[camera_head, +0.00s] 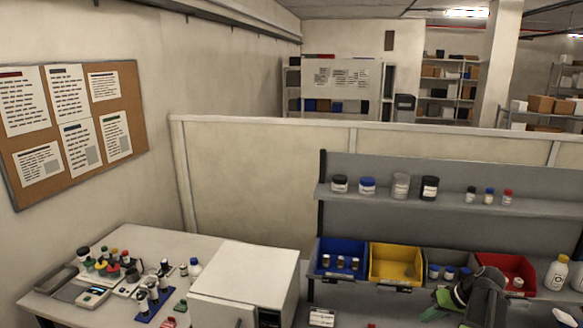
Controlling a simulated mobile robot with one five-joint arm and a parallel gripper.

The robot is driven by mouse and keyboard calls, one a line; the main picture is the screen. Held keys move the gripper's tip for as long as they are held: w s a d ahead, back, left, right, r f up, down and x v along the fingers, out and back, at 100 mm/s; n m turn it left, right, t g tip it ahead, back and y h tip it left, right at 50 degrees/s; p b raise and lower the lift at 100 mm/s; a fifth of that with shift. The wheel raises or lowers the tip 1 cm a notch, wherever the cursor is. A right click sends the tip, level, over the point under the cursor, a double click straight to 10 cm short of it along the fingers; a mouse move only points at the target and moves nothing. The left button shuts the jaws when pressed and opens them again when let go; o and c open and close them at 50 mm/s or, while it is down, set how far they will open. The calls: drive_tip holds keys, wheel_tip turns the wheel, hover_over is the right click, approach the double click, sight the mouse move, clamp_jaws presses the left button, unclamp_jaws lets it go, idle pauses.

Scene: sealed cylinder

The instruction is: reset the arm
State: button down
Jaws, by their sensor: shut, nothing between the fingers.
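My arm shows at the lower right, in front of the shelf unit's bins. My gripper (437,306), dark with green parts, points left and down from the end of the arm. It is shut and holds nothing. Its fingertips are small and partly dark against the bench. The lower part of my arm is cut off by the bottom edge of the picture.
Blue (327,248), yellow (377,262) and red (524,267) bins stand behind my arm, with a white bottle (557,272) at right. Jars line the shelf (450,203) above. A white box-shaped device (252,274) and a cluttered table (190,244) stand left.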

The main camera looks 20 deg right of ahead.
drive_tip(key=w+a+f+g+b, duration=0.1)
drive_tip(key=w+a+f, duration=0.1)
drive_tip(key=a, duration=0.6)
drive_tip(key=w+a+f+n+g+b, duration=0.1)
drive_tip(key=w+a+f, duration=0.1)
drive_tip(key=a, duration=0.6)
drive_tip(key=w+a+f+n+g+b, duration=0.1)
drive_tip(key=w+a+f+b, duration=0.1)
drive_tip(key=a, duration=0.6)
drive_tip(key=shift+w+a+f+g+h, duration=0.2)
drive_tip(key=shift+w+f, duration=0.1)
drive_tip(key=shift+w, duration=0.3)
drive_tip(key=shift+w+a+f+g+h, duration=0.1)
drive_tip(key=shift+w+f+g+h, duration=0.15)
drive_tip(key=shift+w, duration=0.3)
drive_tip(key=shift+n+g+h, duration=0.45)
drive_tip(key=shift+n+h, duration=0.1)
drive_tip(key=shift+n, duration=0.05)
drive_tip(key=a+f, duration=0.1)
drive_tip(key=a, duration=0.3)
drive_tip(key=a+b, duration=0.1)
drive_tip(key=a, duration=0.2)
drive_tip(key=a+f+b, duration=0.1)
drive_tip(key=a, duration=0.3)
drive_tip(key=shift+a+f, duration=0.35)
drive_tip(key=s+a+f+h+b, duration=0.1)
drive_tip(key=a, duration=0.7)
drive_tip(key=shift+s+n, duration=0.3)
drive_tip(key=shift+a, duration=0.15)
